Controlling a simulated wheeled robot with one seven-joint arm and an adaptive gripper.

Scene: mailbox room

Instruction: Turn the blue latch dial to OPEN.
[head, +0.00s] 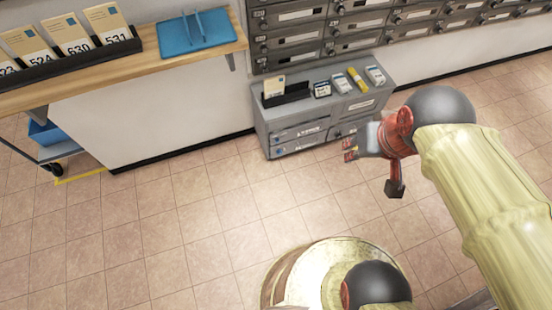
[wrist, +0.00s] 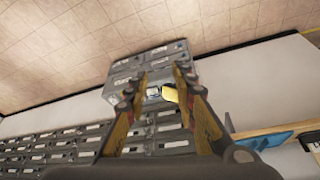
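No blue latch dial can be made out clearly. The low grey cabinet (head: 263,118) stands against the wall below the mailboxes, and small bluish spots on its front drawers are too small to identify. My gripper (head: 350,150) is in front of the right part of this cabinet, pointing left in the head view. In the wrist view my gripper (wrist: 155,88) shows two fingers spread apart with nothing clearly held. The cabinet (wrist: 122,72) lies beyond the fingertips there, and a yellow item (wrist: 170,94) appears beside the right finger. I cannot tell contact.
On the cabinet top are a black holder (head: 285,96) with a card and several small items. Grey mailboxes (head: 290,37) line the wall above. A wooden counter (head: 150,60) carries a blue tray (head: 195,35) and numbered cards. The tiled floor is clear.

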